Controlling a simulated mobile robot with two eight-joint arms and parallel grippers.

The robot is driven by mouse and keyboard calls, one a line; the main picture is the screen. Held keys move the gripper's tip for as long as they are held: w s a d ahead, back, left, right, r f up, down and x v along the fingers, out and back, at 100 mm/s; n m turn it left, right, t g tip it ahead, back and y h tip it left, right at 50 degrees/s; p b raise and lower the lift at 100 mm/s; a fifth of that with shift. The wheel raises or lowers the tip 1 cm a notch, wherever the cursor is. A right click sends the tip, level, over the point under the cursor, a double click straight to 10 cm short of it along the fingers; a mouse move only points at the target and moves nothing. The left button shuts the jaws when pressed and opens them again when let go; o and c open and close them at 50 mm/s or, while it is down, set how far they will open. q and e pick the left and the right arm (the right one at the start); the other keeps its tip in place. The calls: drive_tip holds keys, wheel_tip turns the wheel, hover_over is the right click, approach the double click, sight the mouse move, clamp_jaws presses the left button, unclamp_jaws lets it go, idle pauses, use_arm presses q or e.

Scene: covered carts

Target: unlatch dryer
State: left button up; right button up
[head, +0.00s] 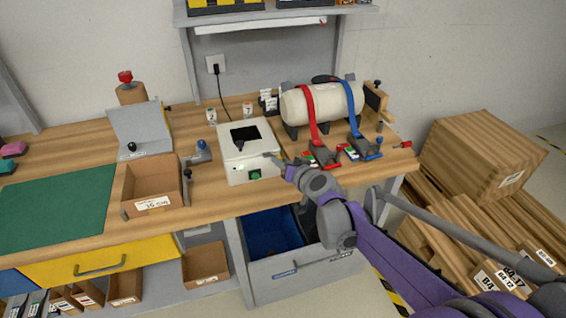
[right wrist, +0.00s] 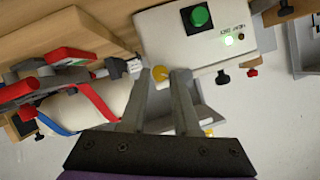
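The dryer appears to be the white box (head: 237,168) on the workbench, with a dark window on top and a green button at its front. In the right wrist view the white box (right wrist: 180,42) shows its green button (right wrist: 201,16) and a lit green light. My right gripper (head: 275,164) is at the box's right side. My left gripper is out of view.
A cream tank (head: 292,106) with red and blue straps stands right of the box, close to my right arm. A cardboard bin (head: 138,211) and a grey stand (head: 140,125) are to the left. An open drawer (head: 304,267) projects below the bench. Wooden crates (head: 480,150) stand at right.

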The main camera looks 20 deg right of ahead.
clamp_jaws()
drive_tip(key=m+y, duration=0.1)
drive_tip(key=m+p, duration=0.1)
drive_tip(key=m+y, duration=0.1)
drive_tip(key=m, duration=0.1)
drive_tip(key=shift+d+f+t+y, duration=0.25)
drive_tip(key=shift+d+t+y, duration=0.05)
drive_tip(key=shift+t, duration=0.1)
drive_tip(key=shift+f+m+t+y, duration=0.1)
drive_tip(key=shift+m+t+y, duration=0.35)
drive_tip(key=shift+m, duration=0.75)
